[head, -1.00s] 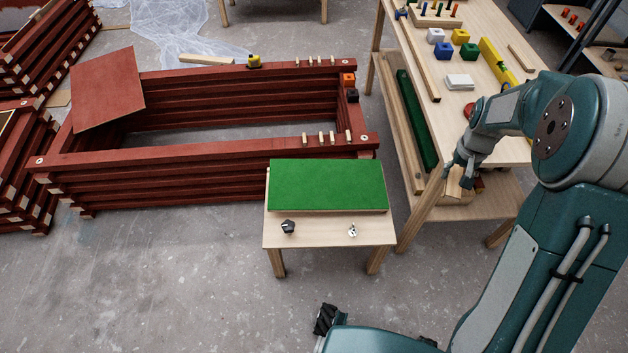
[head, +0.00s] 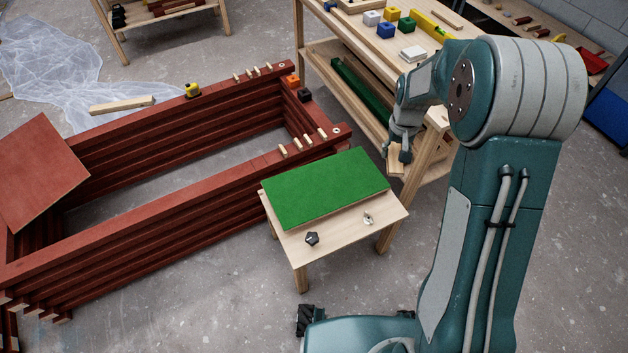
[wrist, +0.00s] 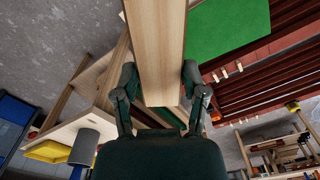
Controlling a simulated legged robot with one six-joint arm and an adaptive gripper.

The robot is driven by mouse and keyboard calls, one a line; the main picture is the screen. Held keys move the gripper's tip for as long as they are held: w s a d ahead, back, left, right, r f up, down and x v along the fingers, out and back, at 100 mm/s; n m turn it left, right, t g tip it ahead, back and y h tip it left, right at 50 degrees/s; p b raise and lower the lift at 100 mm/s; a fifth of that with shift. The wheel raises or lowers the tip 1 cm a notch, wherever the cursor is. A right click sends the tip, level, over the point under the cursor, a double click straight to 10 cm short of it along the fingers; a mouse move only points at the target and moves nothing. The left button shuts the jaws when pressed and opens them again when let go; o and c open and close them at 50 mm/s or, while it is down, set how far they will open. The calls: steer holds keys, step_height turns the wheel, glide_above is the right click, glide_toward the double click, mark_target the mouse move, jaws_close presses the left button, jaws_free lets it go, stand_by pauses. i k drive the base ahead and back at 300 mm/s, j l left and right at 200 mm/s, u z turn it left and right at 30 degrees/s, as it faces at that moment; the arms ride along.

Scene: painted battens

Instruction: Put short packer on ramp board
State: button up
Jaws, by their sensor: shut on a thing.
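My gripper (head: 398,146) is shut on a pale plain wooden piece, likely the short packer (head: 395,163), held in the air beside the tall workbench's front leg. In the wrist view the packer (wrist: 157,45) runs up out of the picture between both fingers of my gripper (wrist: 160,84). A red-brown flat board (head: 38,172), perhaps the ramp board, lies tilted across the left end of the red batten frame (head: 165,205), far left of my gripper. A green-topped board (head: 325,187) lies on the small low table, nearer to my gripper. I cannot tell for sure which is the ramp board.
The small table (head: 345,235) also holds a dark knob-like piece (head: 312,239) and a small metal part (head: 368,219). Small pegs and a yellow tape measure (head: 193,90) sit on the frame's rails. The workbench (head: 375,40) stands behind my arm. Floor in front is clear.

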mark_target(326, 183)
steer(key=i+j, duration=0.15)
steer(key=j, duration=0.2)
steer(key=i+j, duration=0.2)
steer(key=j, duration=0.15)
steer(key=i+j+z, duration=0.1)
steer(key=i+j, duration=0.1)
steer(key=j, duration=0.1)
